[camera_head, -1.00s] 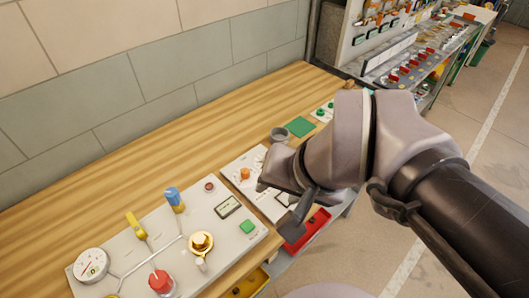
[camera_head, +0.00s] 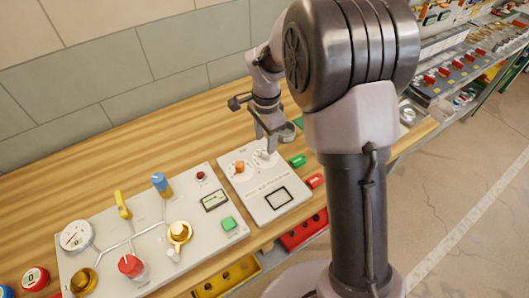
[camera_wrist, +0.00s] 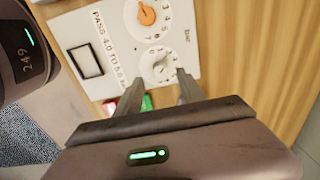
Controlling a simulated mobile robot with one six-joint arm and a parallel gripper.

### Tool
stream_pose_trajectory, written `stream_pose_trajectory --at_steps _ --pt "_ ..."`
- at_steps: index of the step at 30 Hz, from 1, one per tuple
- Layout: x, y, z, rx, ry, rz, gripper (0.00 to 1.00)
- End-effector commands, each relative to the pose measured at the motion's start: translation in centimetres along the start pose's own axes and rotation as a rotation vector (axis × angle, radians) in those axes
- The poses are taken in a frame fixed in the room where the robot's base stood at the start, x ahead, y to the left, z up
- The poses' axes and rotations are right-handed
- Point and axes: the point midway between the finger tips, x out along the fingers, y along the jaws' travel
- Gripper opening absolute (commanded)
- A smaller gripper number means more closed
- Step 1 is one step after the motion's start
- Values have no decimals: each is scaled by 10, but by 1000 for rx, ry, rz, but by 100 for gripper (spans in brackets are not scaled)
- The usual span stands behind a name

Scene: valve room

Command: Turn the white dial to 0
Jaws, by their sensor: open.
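The white dial (camera_wrist: 160,65) sits on a pale panel (camera_wrist: 118,45) in the wrist view, with a ring of numbers around it. Its pointer direction is too small to read surely. An orange dial (camera_wrist: 147,14) is beside it on the same panel. My gripper (camera_wrist: 158,84) is open and empty, its two fingers reaching toward the white dial, with the dial just beyond the fingertips. In the head view my gripper (camera_head: 271,148) is above the panel's far right corner. The white dial (camera_head: 265,157) is partly hidden there by the fingers.
A dark-framed display (camera_head: 278,198) is on the same panel. Green and red pieces (camera_head: 298,160) lie beside it. A larger panel (camera_head: 140,240) with a gauge, valves and knobs is to the left. Red (camera_head: 304,230) and yellow (camera_head: 228,278) bins hang below the wooden bench's edge.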

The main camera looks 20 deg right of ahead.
Motion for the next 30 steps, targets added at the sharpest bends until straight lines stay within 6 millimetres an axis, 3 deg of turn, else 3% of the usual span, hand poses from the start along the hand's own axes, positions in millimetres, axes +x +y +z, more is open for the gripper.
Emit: stream_pose_trajectory --at_steps 1,6,17,24,30 --pt "17 1 0 -1 -1 3 47" --pt "43 0 0 0 -1 1 47" --pt "50 0 0 -1 0 -1 47" --pt "49 0 0 -1 0 -1 0" --pt "49 0 0 -5 0 -1 0"
